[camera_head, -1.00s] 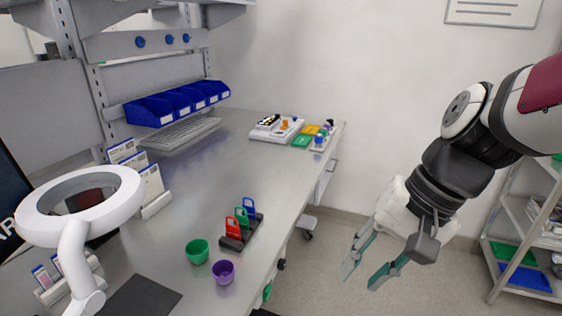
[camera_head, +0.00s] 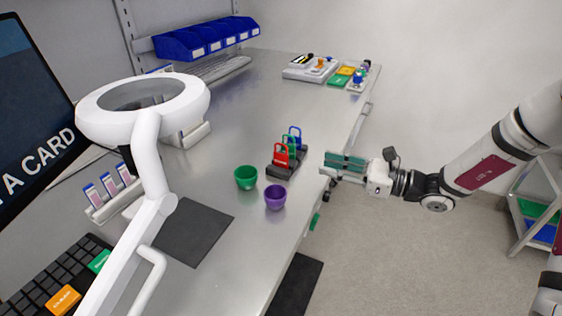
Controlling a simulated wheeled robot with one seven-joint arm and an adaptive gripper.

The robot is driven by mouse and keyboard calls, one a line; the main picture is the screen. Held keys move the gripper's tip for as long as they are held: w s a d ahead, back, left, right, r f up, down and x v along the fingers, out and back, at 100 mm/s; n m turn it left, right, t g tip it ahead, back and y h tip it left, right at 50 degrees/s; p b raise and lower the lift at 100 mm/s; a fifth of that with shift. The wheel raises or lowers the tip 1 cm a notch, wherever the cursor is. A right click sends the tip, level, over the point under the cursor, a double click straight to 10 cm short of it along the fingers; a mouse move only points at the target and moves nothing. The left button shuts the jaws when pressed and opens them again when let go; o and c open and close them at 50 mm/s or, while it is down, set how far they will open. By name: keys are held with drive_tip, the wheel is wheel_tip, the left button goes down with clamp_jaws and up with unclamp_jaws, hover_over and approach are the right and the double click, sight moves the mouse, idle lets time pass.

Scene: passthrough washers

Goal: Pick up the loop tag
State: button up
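Three loop-handled tags stand upright in a dark rack (camera_head: 287,170) near the right edge of the bench: a red tag (camera_head: 281,155) in front, a green tag (camera_head: 289,147) behind it, and a blue tag (camera_head: 296,138) at the back. They partly overlap in this view. My gripper (camera_head: 326,163) is just right of the rack, by the bench edge, with its teal fingers pointing left toward the tags. The fingers appear apart, one above the other, and nothing shows between them.
A green cup (camera_head: 246,178) and a purple cup (camera_head: 275,198) stand in front of the rack. A white magnifier lamp (camera_head: 146,180) rises at the left. Trays with small parts (camera_head: 310,69) sit at the far end. The middle bench surface (camera_head: 230,120) is clear.

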approach(281, 154)
drive_tip(key=x, duration=0.2)
drive_tip(key=w+x, duration=0.1)
drive_tip(key=x, duration=0.1)
drive_tip(key=shift+f, duration=0.1)
drive_tip(key=shift+s+x, duration=0.15)
drive_tip(key=shift+x, duration=1.25)
drive_tip(key=shift+s+x, duration=0.15)
drive_tip(key=shift+x, duration=1.3)
drive_tip(key=shift+a, duration=0.1)
clamp_jaws()
